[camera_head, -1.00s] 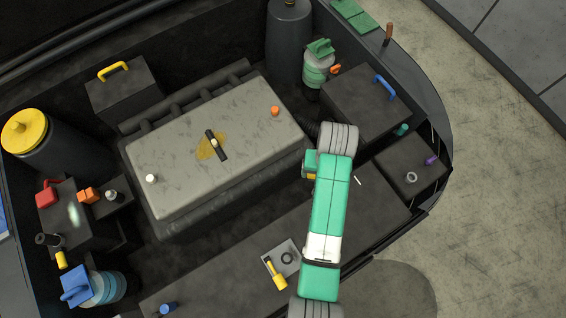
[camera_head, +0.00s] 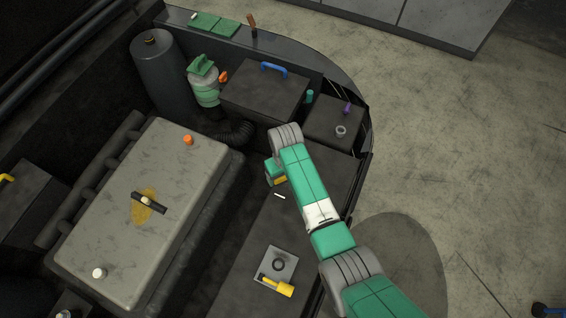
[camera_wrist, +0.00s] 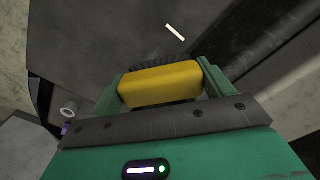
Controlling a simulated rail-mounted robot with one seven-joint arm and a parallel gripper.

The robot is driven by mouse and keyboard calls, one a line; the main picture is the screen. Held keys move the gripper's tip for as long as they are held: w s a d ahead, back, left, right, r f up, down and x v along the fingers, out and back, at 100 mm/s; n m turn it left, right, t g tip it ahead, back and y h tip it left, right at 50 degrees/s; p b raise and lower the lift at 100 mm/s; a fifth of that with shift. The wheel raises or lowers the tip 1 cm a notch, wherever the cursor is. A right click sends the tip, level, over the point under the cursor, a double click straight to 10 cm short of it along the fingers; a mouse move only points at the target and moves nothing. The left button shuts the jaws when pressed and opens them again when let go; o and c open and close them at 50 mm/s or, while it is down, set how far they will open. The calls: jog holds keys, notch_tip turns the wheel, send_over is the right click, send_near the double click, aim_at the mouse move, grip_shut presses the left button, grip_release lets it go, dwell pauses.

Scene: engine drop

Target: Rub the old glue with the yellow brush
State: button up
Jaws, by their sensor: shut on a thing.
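The old glue (camera_head: 144,207) is an amber stain on top of the grey engine cover (camera_head: 185,165), left of my gripper in the head view. My gripper (camera_head: 274,174) hangs over the dark ledge right of the engine cover, apart from the glue. It is shut on the yellow brush (camera_wrist: 160,84), which sits between the green fingers in the wrist view. The brush's dark bristles (camera_wrist: 158,60) show along its far side. In the head view only a bit of the brush (camera_head: 281,181) shows.
A white stick (camera_head: 280,196) lies on the ledge near my gripper. A grey tray (camera_head: 262,252) with a dark ring and a yellow-handled tool (camera_head: 278,286) is lower down. An orange cap (camera_head: 188,140) and a white cap (camera_head: 99,272) stand up from the engine cover.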

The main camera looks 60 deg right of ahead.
aim_at(285, 185)
notch_tip(285, 185, down, 6)
jog(key=b, duration=0.5)
jog(key=shift+f, duration=0.1)
jog(key=shift+w+d+f+b, duration=0.1)
jog(key=shift+d+f+b, duration=0.1)
jog(key=shift+b, duration=0.25)
jog(key=d+b, duration=0.3)
jog(key=shift+d+f+b, duration=0.2)
jog(key=shift+d+b, duration=0.15)
jog(key=shift+c, duration=0.4)
jog(key=a+p, duration=0.1)
jog(key=a+r+p, duration=0.1)
jog(key=shift+a+p, duration=0.15)
jog(key=shift+p, duration=0.2)
jog(key=shift+a+p, duration=1.05)
jog(key=shift+p, duration=0.05)
notch_tip(285, 185, up, 3)
jog(key=shift+d+r+p, duration=0.1)
jog(key=shift+r+p, duration=0.05)
jog(key=shift+p, duration=1)
notch_tip(285, 185, up, 4)
jog(key=p, duration=0.4)
jog(key=shift+r, duration=0.25)
